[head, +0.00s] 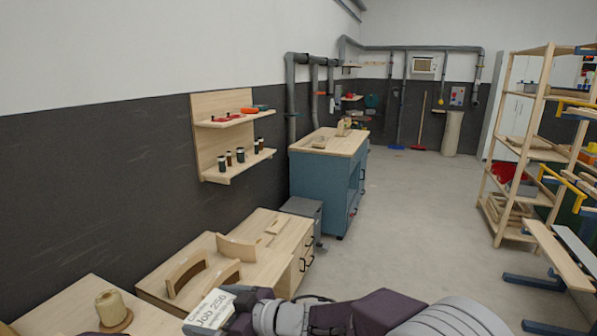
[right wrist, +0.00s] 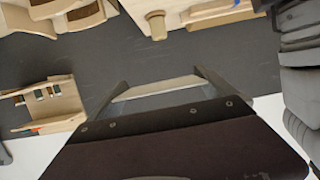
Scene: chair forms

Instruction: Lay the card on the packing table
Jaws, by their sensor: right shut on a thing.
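A white card (head: 208,309) with "Job 250" printed on it is held at the bottom of the head view. My right gripper (head: 224,316) is shut on it. In the right wrist view the card (right wrist: 158,88) shows as a thin pale strip between the fingertips of the right gripper (right wrist: 160,83). The card is in the air, in front of a wooden table (head: 255,270) with curved wood pieces. Another wooden table (head: 62,309) with a spool stands at the lower left. I cannot tell which is the packing table. My left gripper is not in view.
A wall shelf (head: 225,120) holds small jars and red items. A blue workbench (head: 318,184) stands farther back. A wooden rack (head: 516,150) and trestles with yellow clamps are on the right. The floor (head: 415,225) between is clear.

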